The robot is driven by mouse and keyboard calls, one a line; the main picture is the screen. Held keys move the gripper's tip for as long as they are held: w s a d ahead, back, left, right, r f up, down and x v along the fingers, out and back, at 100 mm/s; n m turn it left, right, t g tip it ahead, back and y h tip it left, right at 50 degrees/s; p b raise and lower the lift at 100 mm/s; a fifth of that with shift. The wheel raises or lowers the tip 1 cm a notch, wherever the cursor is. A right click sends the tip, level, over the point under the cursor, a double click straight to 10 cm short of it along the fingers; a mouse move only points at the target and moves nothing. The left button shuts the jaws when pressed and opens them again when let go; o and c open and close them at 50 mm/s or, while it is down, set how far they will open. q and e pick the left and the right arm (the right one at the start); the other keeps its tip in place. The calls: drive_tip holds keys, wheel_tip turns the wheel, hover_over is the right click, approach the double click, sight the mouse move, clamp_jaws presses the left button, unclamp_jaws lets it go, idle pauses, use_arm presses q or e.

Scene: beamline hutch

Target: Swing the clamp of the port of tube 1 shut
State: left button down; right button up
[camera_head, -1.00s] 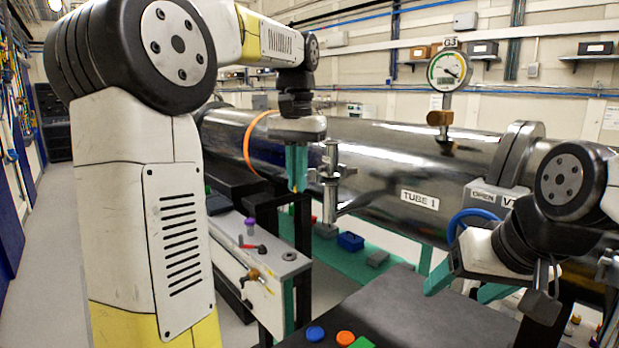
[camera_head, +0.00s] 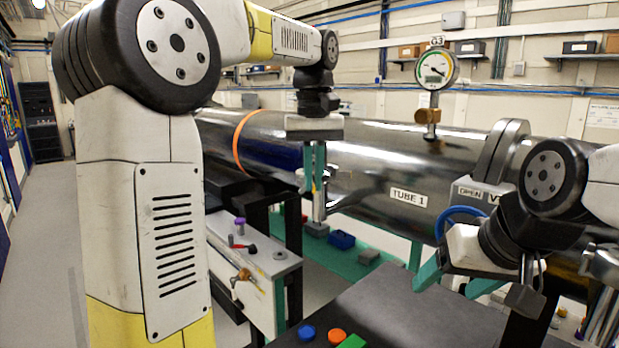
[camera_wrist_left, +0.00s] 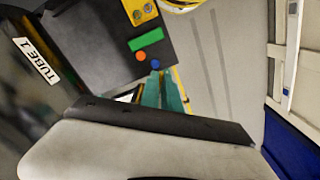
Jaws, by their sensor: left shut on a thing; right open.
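Tube 1 (camera_head: 350,160) is a long shiny metal tube across the head view, with a "TUBE 1" label that also shows in the left wrist view (camera_wrist_left: 37,60). Its port (camera_head: 319,205) is a small metal fitting on the near side, mostly behind my left gripper. My left gripper (camera_head: 315,185) points down at the port, its teal fingers close together on the clamp, which they largely hide. In the left wrist view the fingers (camera_wrist_left: 164,95) hide what they hold. My right gripper (camera_head: 455,280) is open and empty in front of the tube's right part.
A dial gauge (camera_head: 435,70) stands on the tube. A blue ring (camera_head: 460,214) is near my right gripper. A dark table (camera_head: 410,310) with blue, orange and green buttons is in front. A white bench (camera_head: 260,270) with small items stands left of it.

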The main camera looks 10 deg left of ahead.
use_arm(q)
drive_tip(key=shift+w+d+n, duration=0.65)
drive_tip(key=shift+d+n, duration=0.4)
drive_tip(key=shift+n, duration=0.15)
drive_tip(key=shift+w+d+n, duration=0.65)
drive_tip(key=shift+d+n, duration=0.35)
drive_tip(key=shift+n, duration=0.2)
drive_tip(key=shift+w+d+n, duration=0.65)
drive_tip(key=shift+d+n, duration=0.4)
drive_tip(key=shift+n, duration=0.15)
drive_tip(key=c, duration=1.6)
unclamp_jaws()
drive_tip(key=shift+r, duration=0.1)
wheel_tip(320, 180, up, 8)
drive_tip(key=shift+f, duration=0.2)
